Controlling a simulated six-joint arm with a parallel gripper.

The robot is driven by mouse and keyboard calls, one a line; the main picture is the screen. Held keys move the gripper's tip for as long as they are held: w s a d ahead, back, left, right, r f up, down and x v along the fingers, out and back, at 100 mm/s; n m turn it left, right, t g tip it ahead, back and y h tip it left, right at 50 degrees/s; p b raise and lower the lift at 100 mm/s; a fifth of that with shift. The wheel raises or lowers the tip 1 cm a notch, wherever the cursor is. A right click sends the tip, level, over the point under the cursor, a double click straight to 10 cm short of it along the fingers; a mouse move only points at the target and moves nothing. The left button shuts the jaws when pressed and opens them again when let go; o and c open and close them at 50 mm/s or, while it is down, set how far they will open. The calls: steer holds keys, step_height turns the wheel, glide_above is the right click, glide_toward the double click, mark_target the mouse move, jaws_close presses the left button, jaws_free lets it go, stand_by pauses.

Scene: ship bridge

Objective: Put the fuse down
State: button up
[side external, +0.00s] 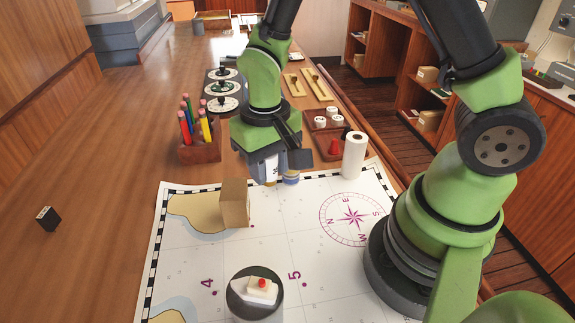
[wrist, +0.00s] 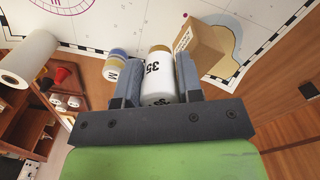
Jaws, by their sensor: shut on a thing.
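A white cylindrical fuse (wrist: 158,72) with a tan end cap and the number 35 sits between the two fingers of my gripper (wrist: 159,78) in the wrist view. My gripper is shut on it. In the side view my gripper (side external: 268,166) is low over the far edge of the white chart, between the tan block and the white roll. The fingers mostly hide the fuse there, and I cannot tell whether it touches the chart. A second cylinder (wrist: 116,66) with a blue end and an M marking is just left of the fingers in the wrist view.
A tan block (side external: 235,203) stands close left of my gripper; a white roll (side external: 354,155) stands to the right. A pen holder (side external: 199,146) is behind left. The chart's middle (side external: 283,238) is clear.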

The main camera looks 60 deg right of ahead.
steer(key=w+d+m, duration=0.5)
steer(key=d+m, duration=0.1)
steer(key=d, duration=0.3)
steer(key=w+d+m, duration=0.4)
steer(key=d+m, duration=0.2)
steer(key=d, duration=0.4)
step_height(320, 180, down, 9)
steer(key=shift+w+f, duration=0.15)
steer(key=shift+f, duration=0.15)
steer(key=shift+f, duration=0.15)
steer(key=o, duration=0.9)
